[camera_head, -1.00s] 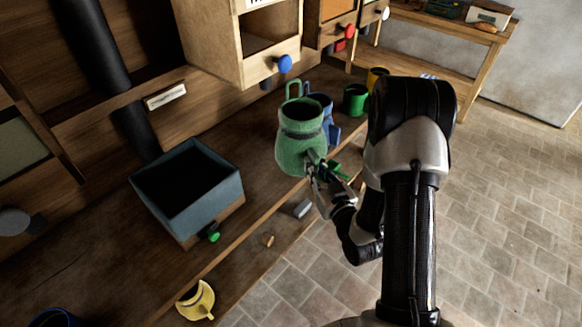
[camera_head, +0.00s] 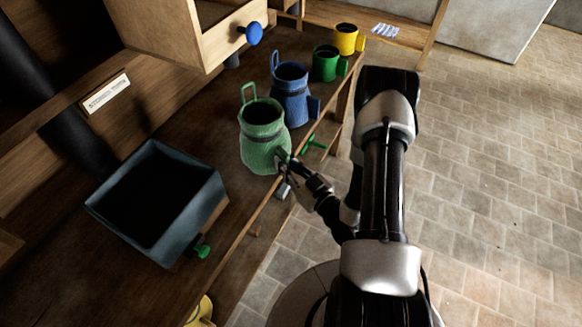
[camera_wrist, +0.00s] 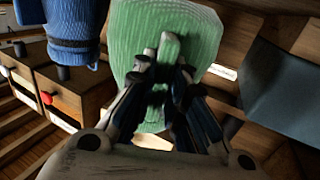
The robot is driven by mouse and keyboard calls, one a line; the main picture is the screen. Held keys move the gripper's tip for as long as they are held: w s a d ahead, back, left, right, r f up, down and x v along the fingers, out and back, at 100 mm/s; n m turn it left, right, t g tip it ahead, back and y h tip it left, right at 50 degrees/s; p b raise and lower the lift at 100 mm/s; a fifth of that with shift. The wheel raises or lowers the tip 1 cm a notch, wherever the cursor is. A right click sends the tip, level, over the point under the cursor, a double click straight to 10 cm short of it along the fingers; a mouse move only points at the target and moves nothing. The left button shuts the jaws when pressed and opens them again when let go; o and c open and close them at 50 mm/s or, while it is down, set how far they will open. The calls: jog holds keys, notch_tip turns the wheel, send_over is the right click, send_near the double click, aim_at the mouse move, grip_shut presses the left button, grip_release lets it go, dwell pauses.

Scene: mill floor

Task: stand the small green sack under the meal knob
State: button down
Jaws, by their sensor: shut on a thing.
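The small green sack (camera_head: 262,145), with an open top and a loop handle, is upright over the bench near its front edge in the head view. My gripper (camera_head: 283,167) is shut on the green tab at its side. The wrist view shows the fingers (camera_wrist: 166,85) closed around that tab, with the green sack (camera_wrist: 195,30) filling the upper middle. Whether the sack's base touches the bench is unclear. A blue knob (camera_head: 253,33) is on the bin above and behind. A red knob (camera_wrist: 46,98) shows in the wrist view. I cannot tell which is the meal knob.
A blue sack (camera_head: 291,97) stands just behind and right of the green sack. A green mug (camera_head: 325,64) and yellow mug (camera_head: 347,39) stand farther back. A dark open box (camera_head: 150,200) with a green knob (camera_head: 202,251) is at left. Tiled floor lies right of the bench (camera_head: 225,240).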

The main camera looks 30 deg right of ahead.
jog(key=x, duration=0.8)
jog(key=f+x, duration=0.1)
jog(key=x, duration=0.3)
jog(key=shift+w+a+f, duration=0.1)
jog(key=shift+w+f, duration=0.05)
jog(key=shift+f, duration=0.15)
jog(key=shift+f+b, duration=0.65)
jog(key=shift+b, duration=0.15)
jog(key=c, duration=1.5)
grip_release()
jog(key=shift+c, duration=0.2)
